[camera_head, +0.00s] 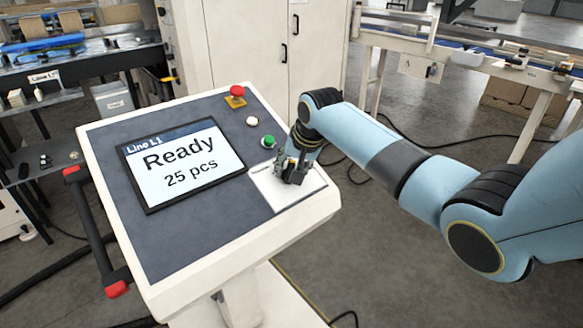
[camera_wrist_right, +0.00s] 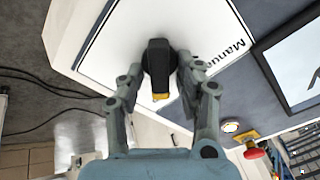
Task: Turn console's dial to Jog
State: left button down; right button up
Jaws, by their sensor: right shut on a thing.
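The console (camera_head: 215,235) stands tilted in front of me, with a dark face and a white rim. Its screen (camera_head: 180,162) reads "Line L1", "Ready" and "25 pcs". The dial is a black knob (camera_wrist_right: 158,65) with a yellow end, on a white plate (camera_head: 302,196) at the console's right. In the right wrist view, part of a label reading "Manu..." (camera_wrist_right: 222,52) shows beside it; other labels are hidden or cut off. My right gripper (camera_head: 291,178) is down at the plate, its fingers on either side of the knob, shut on it. My left gripper is not in view.
A red button on a yellow base (camera_head: 236,96), a white button (camera_head: 252,121) and a green button (camera_head: 268,141) line the console's upper right. A red-ended handle bar (camera_head: 95,232) runs along its left. A pale cabinet (camera_head: 235,45) stands behind. Cables lie on the floor.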

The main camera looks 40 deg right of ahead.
jog(key=shift+r+n+p, duration=0.1)
jog(key=shift+n+p, duration=0.5)
jog(key=shift+n, duration=0.1)
jog(key=shift+a+n+p, duration=0.15)
jog(key=shift+n+p, duration=0.45)
jog(key=shift+n, duration=0.6)
jog(key=shift+n+p, duration=0.35)
jog(key=shift+n, duration=0.85)
jog(key=shift+w+a+n+y, duration=0.15)
jog(key=shift+n+y, duration=0.15)
jog(key=shift+n, duration=1.1)
jog(key=shift+p, duration=0.3)
jog(key=o, duration=0.8)
